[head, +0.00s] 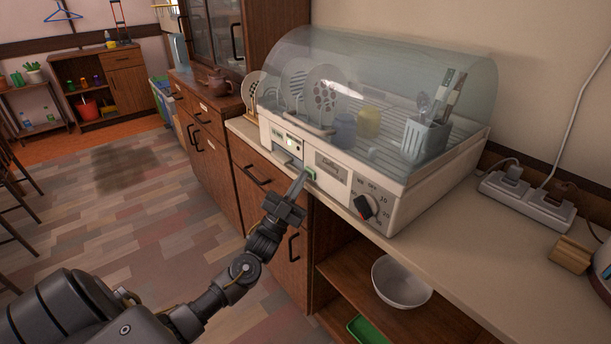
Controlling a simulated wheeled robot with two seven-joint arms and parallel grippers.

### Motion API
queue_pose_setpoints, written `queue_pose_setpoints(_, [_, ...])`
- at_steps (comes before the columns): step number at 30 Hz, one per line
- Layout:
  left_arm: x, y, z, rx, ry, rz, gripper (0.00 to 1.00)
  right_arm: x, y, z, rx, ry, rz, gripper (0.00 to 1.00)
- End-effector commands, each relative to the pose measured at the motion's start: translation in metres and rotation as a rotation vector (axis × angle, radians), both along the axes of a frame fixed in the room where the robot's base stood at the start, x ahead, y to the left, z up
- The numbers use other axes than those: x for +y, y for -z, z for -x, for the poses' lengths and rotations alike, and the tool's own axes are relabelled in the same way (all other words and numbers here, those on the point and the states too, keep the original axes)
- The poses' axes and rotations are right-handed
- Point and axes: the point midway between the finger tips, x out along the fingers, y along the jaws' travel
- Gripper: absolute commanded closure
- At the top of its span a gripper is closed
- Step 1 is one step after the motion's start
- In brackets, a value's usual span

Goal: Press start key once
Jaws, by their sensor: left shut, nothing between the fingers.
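The dish dryer (400,200) stands on the counter, with a clear domed cover over plates, cups and a cutlery holder. A lit display (289,141) is further left. My left gripper (301,178) is shut and empty, its fingertips at the front of the dryer close beside the green key. I cannot tell whether they touch it. Any lettering on the key is not readable. My right gripper is out of view.
The counter (450,245) runs to the right, with a power strip (525,199) and a wooden block (570,256) on it. A white bowl (402,282) sits on the open shelf below. A brown teapot (217,84) stands on the cabinet at the left.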

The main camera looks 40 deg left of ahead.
Motion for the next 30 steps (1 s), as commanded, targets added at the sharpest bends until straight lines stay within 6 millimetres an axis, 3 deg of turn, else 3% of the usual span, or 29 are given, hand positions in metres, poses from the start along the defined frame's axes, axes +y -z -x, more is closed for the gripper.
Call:
queue_pose_setpoints(12, [0.006,0.0,0.021,0.001,0.001,0.0,1.0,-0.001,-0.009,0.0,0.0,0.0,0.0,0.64])
queue_pose_setpoints(24, [0.007,0.0,0.024,0.001,0.0,0.0,1.0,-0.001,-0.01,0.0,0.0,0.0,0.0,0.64])
queue_pose_setpoints(30, [0.013,-0.001,0.041,0.003,-0.001,-0.001,1.0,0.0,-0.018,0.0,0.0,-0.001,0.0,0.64])
